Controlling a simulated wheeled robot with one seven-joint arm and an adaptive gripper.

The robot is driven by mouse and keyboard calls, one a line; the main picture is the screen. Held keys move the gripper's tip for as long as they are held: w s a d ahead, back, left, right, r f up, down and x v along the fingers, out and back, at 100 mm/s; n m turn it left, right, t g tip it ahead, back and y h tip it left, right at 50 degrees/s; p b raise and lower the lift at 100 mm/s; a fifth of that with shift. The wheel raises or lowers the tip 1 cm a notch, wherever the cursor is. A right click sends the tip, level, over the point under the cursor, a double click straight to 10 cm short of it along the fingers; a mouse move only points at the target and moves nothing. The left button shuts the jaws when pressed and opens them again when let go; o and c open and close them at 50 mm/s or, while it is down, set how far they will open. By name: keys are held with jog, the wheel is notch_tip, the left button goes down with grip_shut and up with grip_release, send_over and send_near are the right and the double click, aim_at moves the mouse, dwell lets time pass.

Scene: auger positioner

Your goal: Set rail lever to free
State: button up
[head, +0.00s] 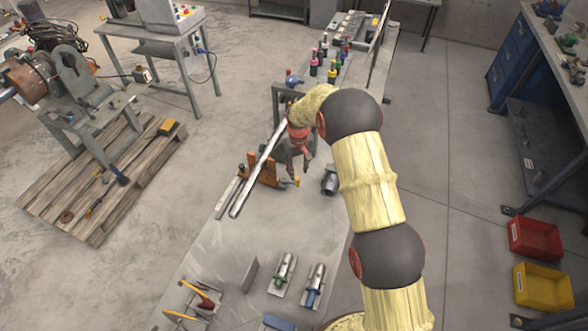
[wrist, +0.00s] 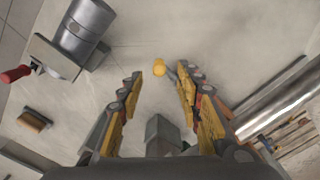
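A long silver rail (head: 258,172) runs diagonally over the workbench (head: 215,262), and it shows as a shiny bar at the right of the wrist view (wrist: 278,98). An orange bracket (head: 266,172) stands beside it. A small lever with a yellow knob (head: 297,181) shows just below my gripper (head: 296,168). In the wrist view the yellow knob (wrist: 159,67) lies ahead of the gap between my fingertips (wrist: 160,80), nearer the right finger. The fingers are apart with nothing held between them. I cannot tell whether the right finger touches the lever.
A grey cylinder (head: 330,182) lies right of my gripper; it also shows in the wrist view (wrist: 82,30). Clamps with green (head: 283,272) and blue (head: 314,284) handles sit nearer on the bench. Several bottles (head: 320,58) stand farther back. The bench middle is mostly clear.

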aim_at(297, 178)
jog(key=shift+w+f, duration=0.1)
jog(key=shift+w, duration=0.2)
jog(key=shift+w+a+f, duration=0.1)
jog(key=shift+w+f, duration=0.05)
jog(key=shift+f, duration=0.2)
notch_tip(297, 178, down, 7)
jog(key=shift+r, duration=0.1)
jog(key=shift+c, duration=1)
grip_shut()
